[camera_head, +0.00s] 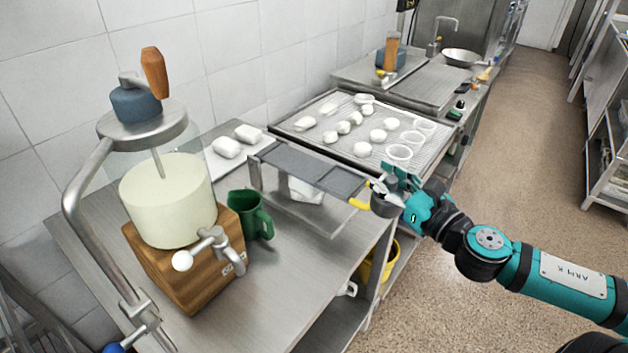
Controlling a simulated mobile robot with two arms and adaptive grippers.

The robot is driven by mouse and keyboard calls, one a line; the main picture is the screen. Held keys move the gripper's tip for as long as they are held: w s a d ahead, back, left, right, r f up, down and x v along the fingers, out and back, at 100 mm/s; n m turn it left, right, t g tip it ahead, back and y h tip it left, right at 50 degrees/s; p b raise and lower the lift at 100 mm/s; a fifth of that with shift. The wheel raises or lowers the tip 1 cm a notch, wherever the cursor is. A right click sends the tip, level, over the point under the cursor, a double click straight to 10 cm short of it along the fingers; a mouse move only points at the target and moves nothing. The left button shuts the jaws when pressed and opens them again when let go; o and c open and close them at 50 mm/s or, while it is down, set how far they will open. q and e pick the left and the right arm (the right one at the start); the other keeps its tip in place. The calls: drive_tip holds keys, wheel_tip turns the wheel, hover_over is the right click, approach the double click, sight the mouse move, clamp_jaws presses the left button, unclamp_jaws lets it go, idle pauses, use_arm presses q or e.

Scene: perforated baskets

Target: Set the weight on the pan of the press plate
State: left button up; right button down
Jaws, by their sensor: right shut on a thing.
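My right gripper (393,193) comes in from the right and is shut on a small dark grey round piece (384,206), which looks like the weight; the jaws partly hide it. It is held at the right end of a flat grey plate (312,170) on a raised frame, which looks like the press plate. A yellow handle-like part (358,204) lies beside the held piece, at the plate's right end. From this angle I cannot tell whether the piece touches the plate. I cannot make out a separate pan. My left gripper is not in view.
A cream-filled vat (168,205) on a wooden block and a green mug (250,217) stand left of the plate. Behind it is a ridged draining tray (335,140) with several white lumps and rings. A yellow bucket (380,262) is below the bench. Open floor lies right.

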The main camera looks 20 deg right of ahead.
drive_tip(key=shift+s+a+r, duration=0.15)
drive_tip(key=shift+a+r, duration=0.05)
drive_tip(key=shift+r, duration=0.1)
drive_tip(key=shift+w+d, duration=0.1)
drive_tip(key=shift+w, duration=0.25)
drive_tip(key=p, duration=0.4)
hover_over(339, 175)
drive_tip(key=shift+s+d+f, duration=0.15)
drive_tip(key=shift+s+f, duration=0.05)
drive_tip(key=shift+f, duration=0.45)
drive_tip(key=shift+w+f, duration=0.25)
drive_tip(key=shift+w, duration=0.1)
drive_tip(key=shift+f, duration=1.65)
use_arm(q)
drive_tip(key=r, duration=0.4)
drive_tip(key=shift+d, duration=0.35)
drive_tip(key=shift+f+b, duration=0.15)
drive_tip(key=shift+b, duration=0.2)
use_arm(e)
drive_tip(key=shift+s+f, duration=0.1)
